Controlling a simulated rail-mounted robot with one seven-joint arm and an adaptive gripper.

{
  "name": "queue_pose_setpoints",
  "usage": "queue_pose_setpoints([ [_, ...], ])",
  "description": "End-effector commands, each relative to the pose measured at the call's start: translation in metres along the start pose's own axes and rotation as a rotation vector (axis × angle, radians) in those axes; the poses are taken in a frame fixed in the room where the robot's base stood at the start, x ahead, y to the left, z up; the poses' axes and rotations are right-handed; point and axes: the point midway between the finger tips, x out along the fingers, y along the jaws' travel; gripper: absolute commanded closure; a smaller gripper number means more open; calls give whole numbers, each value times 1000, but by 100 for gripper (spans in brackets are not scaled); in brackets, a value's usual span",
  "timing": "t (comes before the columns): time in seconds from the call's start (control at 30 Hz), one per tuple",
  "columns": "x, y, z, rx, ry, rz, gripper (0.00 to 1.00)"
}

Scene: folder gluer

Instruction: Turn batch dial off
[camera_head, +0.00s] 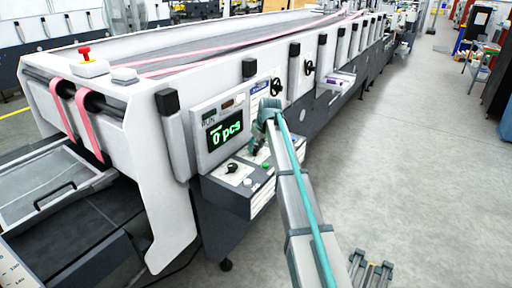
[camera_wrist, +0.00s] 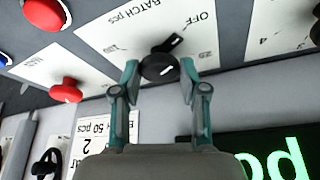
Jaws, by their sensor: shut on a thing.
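The batch dial (camera_wrist: 158,67) is a round black knob on a white plate marked BATCH pcs in the wrist view. Its narrow black end points to the upper right, roughly toward the OFF label (camera_wrist: 201,16); a small white mark also shows on the knob. My gripper (camera_wrist: 159,70) is shut on the dial, one teal finger at each side. In the head view my gripper (camera_head: 260,144) is at the control panel, beside the green display (camera_head: 226,135), and my arm hides the dial there.
Red buttons (camera_wrist: 66,90) and a blue button sit near the dial in the wrist view. The grey floor (camera_head: 420,150) right of the machine is clear.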

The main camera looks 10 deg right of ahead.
Motion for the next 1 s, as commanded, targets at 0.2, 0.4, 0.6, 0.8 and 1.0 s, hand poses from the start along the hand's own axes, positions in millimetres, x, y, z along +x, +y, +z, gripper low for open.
queue_pose_setpoints([
  [0.2, 0, 0, -1, -1, 1, 1, 92],
  [0.4, 0, 0, 0, 0, 1, 1, 33],
  [0.6, 0, 0, 0, 0, 0, 1, 33],
  [0.8, -7, 0, 0, 1, 1, 1, 33],
  [1.0, -36, 0, 0, 0, 2, 2, 33],
])
